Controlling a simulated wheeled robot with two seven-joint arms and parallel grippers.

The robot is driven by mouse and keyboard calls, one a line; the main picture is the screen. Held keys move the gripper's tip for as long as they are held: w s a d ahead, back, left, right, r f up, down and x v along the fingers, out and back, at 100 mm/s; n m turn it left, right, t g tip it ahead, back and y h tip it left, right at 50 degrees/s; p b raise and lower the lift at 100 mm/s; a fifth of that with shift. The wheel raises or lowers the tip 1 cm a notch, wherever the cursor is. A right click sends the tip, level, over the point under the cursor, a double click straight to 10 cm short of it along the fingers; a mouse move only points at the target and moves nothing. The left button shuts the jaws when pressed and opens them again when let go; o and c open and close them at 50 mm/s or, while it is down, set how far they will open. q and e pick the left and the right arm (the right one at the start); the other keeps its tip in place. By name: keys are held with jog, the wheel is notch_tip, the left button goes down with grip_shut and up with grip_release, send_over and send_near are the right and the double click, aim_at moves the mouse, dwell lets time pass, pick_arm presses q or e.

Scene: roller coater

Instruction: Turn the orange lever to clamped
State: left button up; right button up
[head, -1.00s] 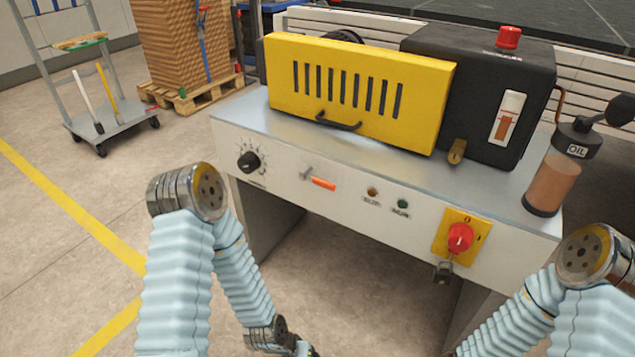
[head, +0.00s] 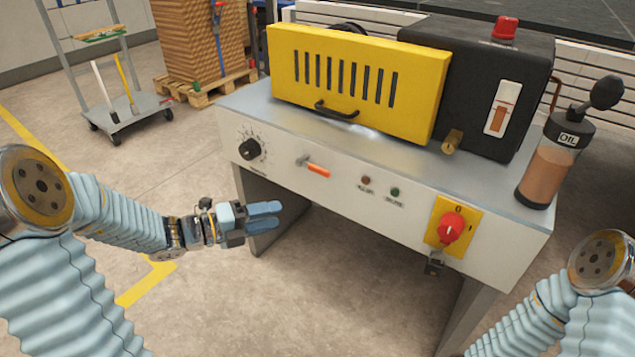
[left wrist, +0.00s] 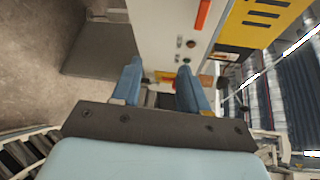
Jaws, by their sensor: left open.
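The orange lever (head: 317,171) is on the white front panel of the machine, right of the black knob. Its orange grip points right and slightly down from a grey pivot. In the left wrist view the orange grip (left wrist: 203,14) shows at the top. My left gripper (head: 277,216) is below and left of the lever, in front of the machine and apart from it. Its blue fingers point right, spread and empty. They also show in the left wrist view (left wrist: 158,82). My right arm shows at the lower right, but its gripper is out of view.
The front panel also carries a black knob (head: 250,149), two small lamps and a red switch (head: 451,227) with a padlock below. A yellow guard (head: 350,85) and an oil bottle (head: 547,170) stand on top. The floor before the machine is clear.

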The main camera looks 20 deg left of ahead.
aim_at(319, 172)
pick_arm(q)
notch_tip(319, 172, up, 4)
jog(key=a+r+n+t, duration=0.1)
jog(key=a+n+t, duration=0.1)
jog(key=n+t, duration=0.1)
jog(key=x, duration=0.9)
jog(key=b+x, duration=0.1)
jog(key=x, duration=0.4)
jog(key=shift+w+a+f, duration=0.15)
jog(key=shift+w+f, duration=0.05)
jog(key=shift+f, duration=0.2)
grip_shut()
